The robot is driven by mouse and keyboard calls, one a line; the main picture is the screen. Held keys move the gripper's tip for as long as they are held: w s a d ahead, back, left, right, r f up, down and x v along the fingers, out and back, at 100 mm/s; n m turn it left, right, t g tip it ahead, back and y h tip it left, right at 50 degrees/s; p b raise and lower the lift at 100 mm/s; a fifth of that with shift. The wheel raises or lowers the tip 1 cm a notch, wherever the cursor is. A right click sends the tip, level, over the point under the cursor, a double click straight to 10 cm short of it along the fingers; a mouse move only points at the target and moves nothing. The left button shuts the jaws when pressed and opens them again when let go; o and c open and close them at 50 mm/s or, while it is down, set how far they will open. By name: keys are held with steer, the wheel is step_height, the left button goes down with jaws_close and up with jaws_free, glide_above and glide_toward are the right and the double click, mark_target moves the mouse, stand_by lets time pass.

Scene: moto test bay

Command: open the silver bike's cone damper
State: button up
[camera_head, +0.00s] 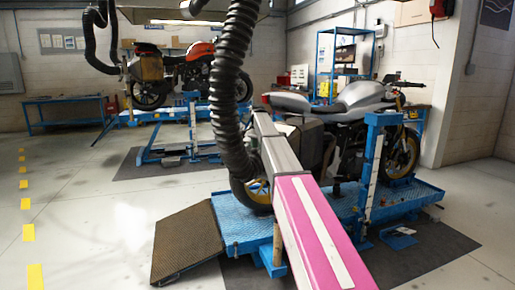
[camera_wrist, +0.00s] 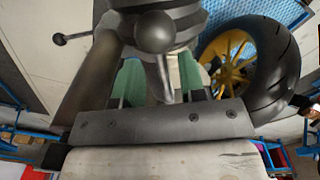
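The silver bike (camera_head: 362,98) stands on a blue lift, its rear wheel (camera_wrist: 248,70) at right in the wrist view. A black hose (camera_head: 232,85) hangs from above and ends near the rear wheel, where my arm covers it. In the wrist view a grey cone-like part (camera_wrist: 190,22) with a dark ball knob (camera_wrist: 154,32) is at the top. A thin lever with a small ball (camera_wrist: 60,39) sticks out left. My gripper (camera_wrist: 161,76) has its green pads apart, with a pale rod (camera_wrist: 165,75) between them and gaps showing either side. The head view hides my gripper.
The blue lift (camera_head: 238,222) has a brown ramp (camera_head: 184,243) at its left end and a blue post (camera_head: 371,165) beside the bike. An orange bike (camera_head: 195,52) stands on another lift behind. The floor at left is clear.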

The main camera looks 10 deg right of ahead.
step_height(320, 180, up, 10)
steer(key=shift+a, duration=0.15)
stand_by(0.5)
